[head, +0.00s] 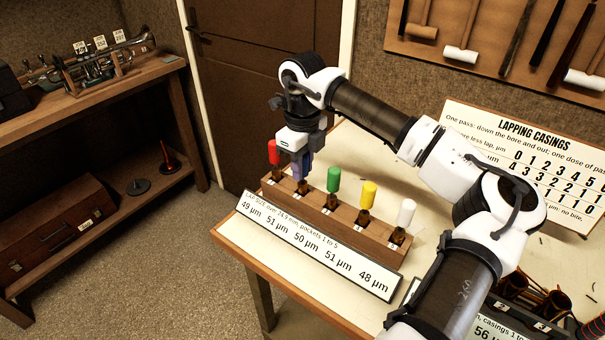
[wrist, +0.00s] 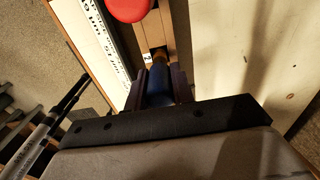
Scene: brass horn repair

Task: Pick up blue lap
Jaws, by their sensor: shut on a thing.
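A wooden rack (head: 375,235) on the table holds a row of laps with coloured handles. The blue lap (wrist: 159,92) is in the second pocket from the left, between the red and green laps. My gripper (head: 301,178) comes down from above and is shut on its blue handle. In the wrist view the two fingers lie on either side of the blue handle, and the brass-coloured shank below points toward the rack. In the head view my fingers hide most of the blue handle. The lap's lower end appears still at its pocket; I cannot tell whether it is raised.
The red lap (head: 274,152) stands close left of my gripper, and it also shows in the wrist view (wrist: 128,8). The green (head: 334,180), yellow (head: 368,195) and white (head: 405,213) laps stand to the right. A size label (head: 310,246) leans in front.

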